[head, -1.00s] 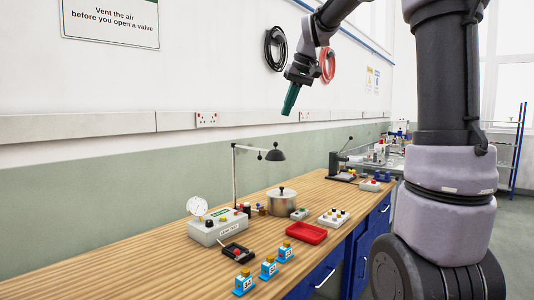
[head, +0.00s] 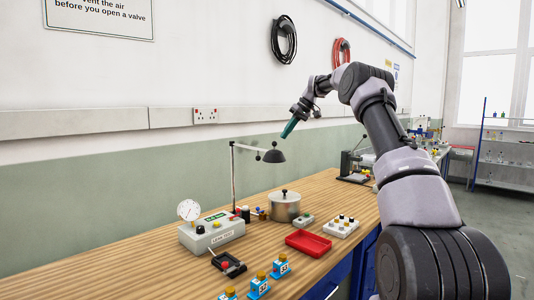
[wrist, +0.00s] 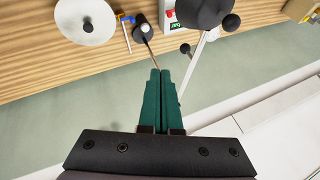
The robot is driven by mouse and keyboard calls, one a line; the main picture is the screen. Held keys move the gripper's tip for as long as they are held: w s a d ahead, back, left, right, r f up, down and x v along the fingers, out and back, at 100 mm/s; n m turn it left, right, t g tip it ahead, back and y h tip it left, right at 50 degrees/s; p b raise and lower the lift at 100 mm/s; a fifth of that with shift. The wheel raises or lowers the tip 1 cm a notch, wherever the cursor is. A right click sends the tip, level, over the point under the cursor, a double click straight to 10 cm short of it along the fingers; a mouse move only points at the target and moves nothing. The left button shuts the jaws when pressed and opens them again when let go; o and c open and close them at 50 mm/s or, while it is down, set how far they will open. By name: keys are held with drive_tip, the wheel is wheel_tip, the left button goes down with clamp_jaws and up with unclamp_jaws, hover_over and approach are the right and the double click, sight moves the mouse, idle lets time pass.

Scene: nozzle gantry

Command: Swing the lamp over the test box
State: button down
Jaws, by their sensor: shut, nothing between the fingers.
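The lamp has a black shade (head: 274,156) on a thin arm from an upright post (head: 232,175), with a small dark knob beside the shade. In the head view the shade hangs right of the post, near the pot and to the right of the grey test box (head: 212,236). My gripper (head: 288,128), with green fingers, is shut and empty, above and slightly right of the shade. In the wrist view the closed fingers (wrist: 160,76) point towards the lamp, with the shade (wrist: 205,8) ahead of them and apart.
A lidded metal pot (head: 284,207) stands behind an empty red tray (head: 308,243). A button box (head: 341,226) is to the right. The wall runs close behind the bench.

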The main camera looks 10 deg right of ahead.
drive_tip(key=a+f, duration=0.8)
drive_tip(key=shift+w+a, duration=0.15)
drive_tip(key=shift+a, duration=0.05)
drive_tip(key=shift+a, duration=0.1)
drive_tip(key=s+a+m+t, duration=0.1)
drive_tip(key=s+a+m, duration=0.1)
drive_tip(key=a, duration=0.4)
drive_tip(key=s+a+m+t+h, duration=0.1)
drive_tip(key=s+a+m, duration=0.1)
drive_tip(key=a, duration=0.5)
drive_tip(key=shift+s+a+m+h, duration=0.3)
drive_tip(key=shift+s+m, duration=0.1)
drive_tip(key=shift+s, duration=0.05)
